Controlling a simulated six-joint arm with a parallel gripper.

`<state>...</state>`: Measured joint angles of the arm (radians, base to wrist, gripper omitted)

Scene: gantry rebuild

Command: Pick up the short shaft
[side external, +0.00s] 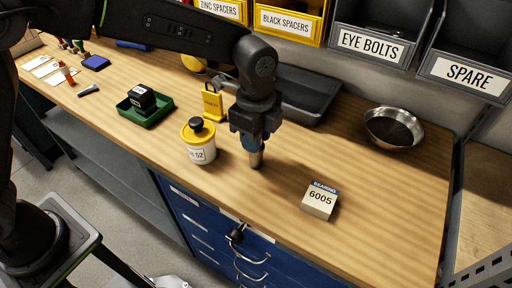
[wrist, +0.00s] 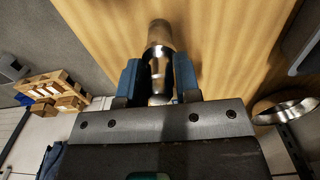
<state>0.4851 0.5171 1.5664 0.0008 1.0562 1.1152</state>
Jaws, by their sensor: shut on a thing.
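My gripper (side external: 251,142) points down over the middle of the wooden workbench. It is shut on the short shaft (side external: 257,159), a metal cylinder whose lower end shows below the fingers. In the wrist view the shaft (wrist: 159,38) sits between the two blue fingers of my gripper (wrist: 159,80). The shaft looks roughly upright, with its lower end close to the bench top. I cannot tell whether it touches the wood. Its upper part is partly hidden by the fingers in the side view.
A white and yellow tub (side external: 199,145) stands just left of my gripper, with a yellow holder (side external: 213,106) behind it. A bearing box (side external: 319,201) lies to the right. A metal bowl (side external: 394,128) and a dark tray (side external: 300,92) are farther back.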

